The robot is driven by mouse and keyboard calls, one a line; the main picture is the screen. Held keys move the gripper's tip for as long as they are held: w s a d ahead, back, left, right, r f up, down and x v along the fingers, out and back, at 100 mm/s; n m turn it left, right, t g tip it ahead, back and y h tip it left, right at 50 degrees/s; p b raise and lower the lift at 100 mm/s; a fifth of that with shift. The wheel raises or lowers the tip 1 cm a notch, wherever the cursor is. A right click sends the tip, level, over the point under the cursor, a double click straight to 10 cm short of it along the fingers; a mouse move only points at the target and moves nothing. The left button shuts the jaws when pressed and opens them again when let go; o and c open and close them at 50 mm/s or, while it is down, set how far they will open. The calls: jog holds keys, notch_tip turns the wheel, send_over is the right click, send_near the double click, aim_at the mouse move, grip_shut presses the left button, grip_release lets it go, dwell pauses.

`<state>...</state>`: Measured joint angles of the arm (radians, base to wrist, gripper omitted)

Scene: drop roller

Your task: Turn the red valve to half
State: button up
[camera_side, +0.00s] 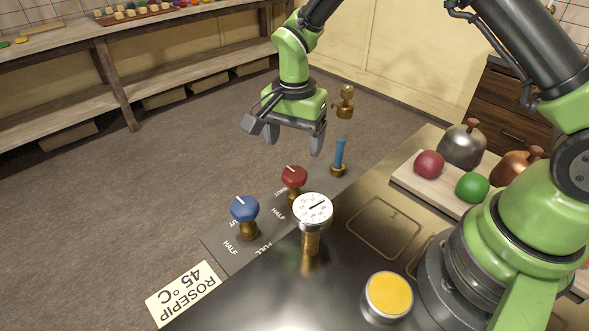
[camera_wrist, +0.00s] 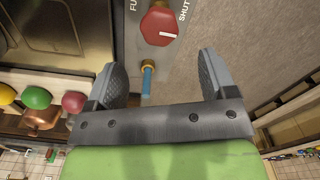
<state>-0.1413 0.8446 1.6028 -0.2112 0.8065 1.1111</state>
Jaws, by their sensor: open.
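The red valve (camera_side: 294,176) is a faceted knob on a brass stem on the grey label strip. Its white mark points to the upper left in the side view. In the wrist view the red valve (camera_wrist: 158,26) lies beyond my fingertips, its mark toward the right, near the SHUT lettering. My gripper (camera_side: 294,145) is open and empty, pointing down above the red valve and apart from it. In the wrist view my gripper (camera_wrist: 162,60) shows both fingers spread with nothing between them at their height. HALF lettering (camera_side: 278,214) is below the knob.
A blue valve (camera_side: 244,209) stands left of the red one, a dial gauge (camera_side: 313,209) in front, and a blue-handled lever (camera_side: 339,155) to its right. A yellow-topped canister (camera_side: 388,294) and a board (camera_side: 412,181) with colored balls are on the metal counter.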

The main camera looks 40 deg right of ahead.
aim_at(295, 172)
notch_tip(295, 172, down, 8)
jog(key=shift+r, duration=0.1)
jog(key=c, duration=0.9)
